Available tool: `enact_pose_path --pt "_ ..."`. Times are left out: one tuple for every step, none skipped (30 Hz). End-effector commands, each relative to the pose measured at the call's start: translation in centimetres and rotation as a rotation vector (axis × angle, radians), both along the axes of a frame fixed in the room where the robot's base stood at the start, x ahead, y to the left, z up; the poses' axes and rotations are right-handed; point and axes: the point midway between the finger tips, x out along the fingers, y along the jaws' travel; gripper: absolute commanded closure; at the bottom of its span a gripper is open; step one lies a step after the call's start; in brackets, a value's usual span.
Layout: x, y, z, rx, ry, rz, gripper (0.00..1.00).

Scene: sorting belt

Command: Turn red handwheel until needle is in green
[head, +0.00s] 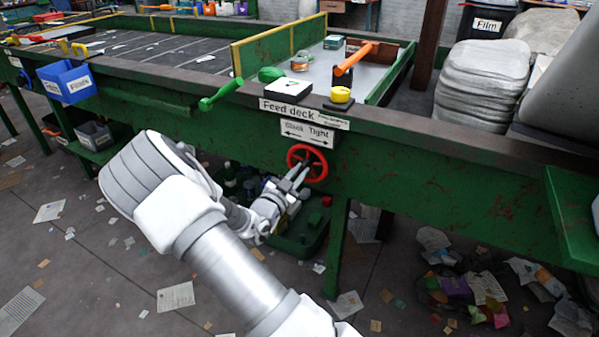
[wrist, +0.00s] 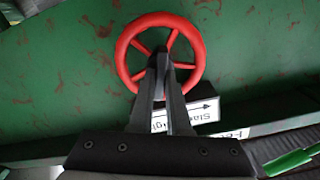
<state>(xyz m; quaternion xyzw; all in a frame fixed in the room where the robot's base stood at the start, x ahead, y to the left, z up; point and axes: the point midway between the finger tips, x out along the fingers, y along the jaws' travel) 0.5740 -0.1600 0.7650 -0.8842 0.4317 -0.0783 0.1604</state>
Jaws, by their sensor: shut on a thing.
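The red handwheel (head: 320,163) is mounted on the green side of the belt frame, below a white sign reading "Slack Tight" (head: 307,133) with arrows. In the wrist view the handwheel (wrist: 196,46) shows its rim and spokes face-on. My gripper (head: 299,176) reaches it from the lower left in the head view. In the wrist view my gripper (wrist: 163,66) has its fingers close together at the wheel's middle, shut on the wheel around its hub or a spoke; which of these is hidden. I cannot make out a gauge needle or green zone in either view.
A green bin (head: 304,240) stands below. Paper scraps litter the floor.

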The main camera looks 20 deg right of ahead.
Motion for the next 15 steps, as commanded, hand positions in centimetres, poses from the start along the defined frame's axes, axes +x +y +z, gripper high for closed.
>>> enact_pose_path --pt "0.0 0.04 0.09 -0.014 0.017 0.0 1.0" --pt "0.0 0.04 0.11 -0.023 0.03 0.0 1.0" --pt "0.02 0.05 0.13 -0.037 0.049 0.0 1.0" --pt "0.02 0.06 0.15 -0.049 0.064 0.0 1.0" --pt "0.03 0.07 0.16 -0.063 0.082 0.0 1.0" --pt "0.04 0.08 0.18 -0.08 0.105 0.0 1.0" --pt "0.05 0.09 0.17 -0.095 0.123 0.001 1.0" --pt "0.05 0.1 0.18 -0.11 0.143 0.0 1.0" --pt "0.05 0.11 0.17 -0.13 0.169 0.0 1.0" --pt "0.06 0.11 0.17 -0.146 0.188 0.0 1.0" --pt "0.08 0.12 0.18 -0.16 0.207 0.0 1.0" --pt "0.1 0.14 0.19 -0.18 0.232 0.0 1.0" --pt "0.11 0.15 0.18 -0.195 0.251 0.0 1.0" --pt "0.12 0.16 0.19 -0.21 0.27 0.0 1.0" --pt "0.14 0.17 0.18 -0.229 0.295 0.0 1.0"
